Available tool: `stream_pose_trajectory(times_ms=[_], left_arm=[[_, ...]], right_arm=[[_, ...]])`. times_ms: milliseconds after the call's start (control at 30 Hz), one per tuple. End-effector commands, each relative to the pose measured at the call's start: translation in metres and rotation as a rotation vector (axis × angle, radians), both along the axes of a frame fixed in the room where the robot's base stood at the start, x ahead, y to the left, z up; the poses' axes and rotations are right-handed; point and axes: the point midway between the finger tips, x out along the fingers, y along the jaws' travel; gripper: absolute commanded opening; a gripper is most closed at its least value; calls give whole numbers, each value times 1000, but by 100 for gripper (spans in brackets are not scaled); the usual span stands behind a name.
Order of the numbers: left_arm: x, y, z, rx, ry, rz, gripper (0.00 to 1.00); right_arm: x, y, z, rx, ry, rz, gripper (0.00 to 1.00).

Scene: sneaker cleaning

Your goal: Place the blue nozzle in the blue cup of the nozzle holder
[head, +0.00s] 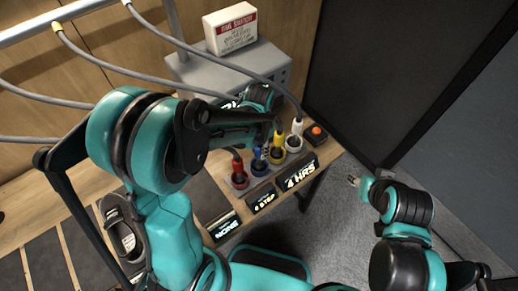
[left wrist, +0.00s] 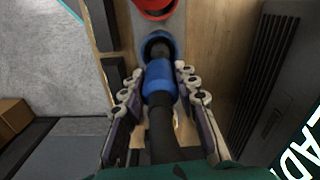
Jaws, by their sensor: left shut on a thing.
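The blue nozzle (left wrist: 158,82) is between the fingers of my left gripper (left wrist: 157,75), which is shut on it. In the head view the blue nozzle (head: 257,154) shows just above the blue cup (head: 259,168), below my left gripper (head: 264,135), whose fingers are partly hidden by the arm. My right gripper (head: 354,181) hangs away from the holder at the right, too small to tell its jaws.
Grey hoses hang from above. A grey box (head: 270,65) with a white carton (head: 230,28) stands behind. Labelled blocks (head: 300,175) line the front edge.

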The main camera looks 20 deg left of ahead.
Motion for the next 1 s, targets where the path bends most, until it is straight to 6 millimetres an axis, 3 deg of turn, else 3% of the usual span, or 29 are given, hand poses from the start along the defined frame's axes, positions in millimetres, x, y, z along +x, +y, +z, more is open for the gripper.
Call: stream_pose_trajectory(times_ms=[200,233,300,667,767,1000], left_arm=[[0,0,-4,0,0,0,0],[0,0,-3,0,0,0,37],[0,0,-3,0,0,0,50],[0,0,2,0,0,0,50],[0,0,14,0,0,0,50],[-1,0,68,0,0,0,50]], right_arm=[[0,0,-4,0,0,0,40],[0,0,-3,0,0,0,40],[0,0,-3,0,0,0,40],[0,0,1,0,0,0,40],[0,0,5,0,0,0,40],[0,0,19,0,0,0,40]])
